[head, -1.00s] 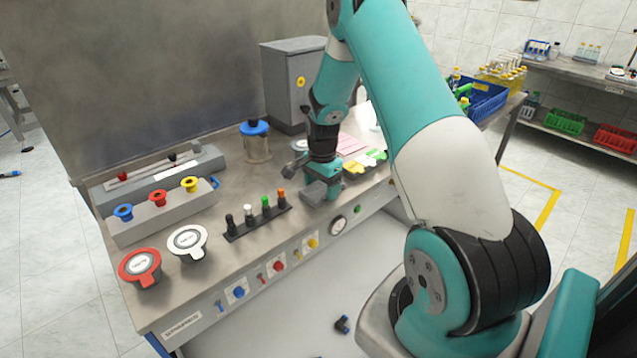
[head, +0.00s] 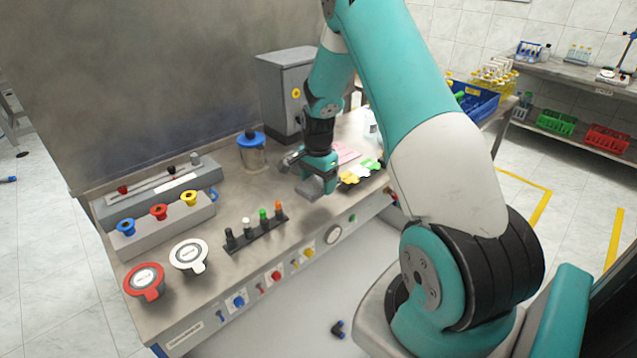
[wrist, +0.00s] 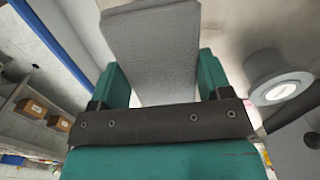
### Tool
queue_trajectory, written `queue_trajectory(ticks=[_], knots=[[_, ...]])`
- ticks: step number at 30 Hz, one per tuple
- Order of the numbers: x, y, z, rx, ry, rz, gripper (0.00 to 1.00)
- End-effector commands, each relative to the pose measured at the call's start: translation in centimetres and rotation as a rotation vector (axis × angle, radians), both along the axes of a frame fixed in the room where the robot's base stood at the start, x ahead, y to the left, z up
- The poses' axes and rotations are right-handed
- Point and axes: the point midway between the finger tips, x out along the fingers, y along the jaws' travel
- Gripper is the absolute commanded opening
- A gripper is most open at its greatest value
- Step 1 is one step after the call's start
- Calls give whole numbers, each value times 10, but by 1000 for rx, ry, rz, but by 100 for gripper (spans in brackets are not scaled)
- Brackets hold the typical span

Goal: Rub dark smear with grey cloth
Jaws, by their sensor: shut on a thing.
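My gripper (head: 312,178) is over the right part of the steel worktop, behind the row of small coloured-top posts. In the wrist view my gripper (wrist: 155,85) has its two teal fingers on either side of the grey cloth (wrist: 152,45), which looks like a flat, pad-like piece sticking out past them. The cloth (head: 310,188) also shows small and grey under the gripper in the head view. It appears slightly above the worktop; contact cannot be told. I cannot make out the dark smear; the arm, gripper and cloth hide part of the worktop.
The post rack (head: 256,232) stands left of the gripper. A blue-lidded canister (head: 252,152) and a grey cabinet (head: 285,90) stand behind. Yellow and green pieces (head: 360,172) lie close on the right. Red (head: 145,282) and white (head: 189,255) ring lids lie at front left.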

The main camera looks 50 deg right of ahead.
Motion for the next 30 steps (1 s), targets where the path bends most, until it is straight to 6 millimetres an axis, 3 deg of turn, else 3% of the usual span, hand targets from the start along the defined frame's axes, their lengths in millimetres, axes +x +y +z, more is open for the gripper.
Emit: queue_trajectory(ticks=[8,18,30], knots=[[0,0,1,0,-1,0,49],[0,0,30,-1,-1,0,49],[0,0,29,0,-1,0,49]])
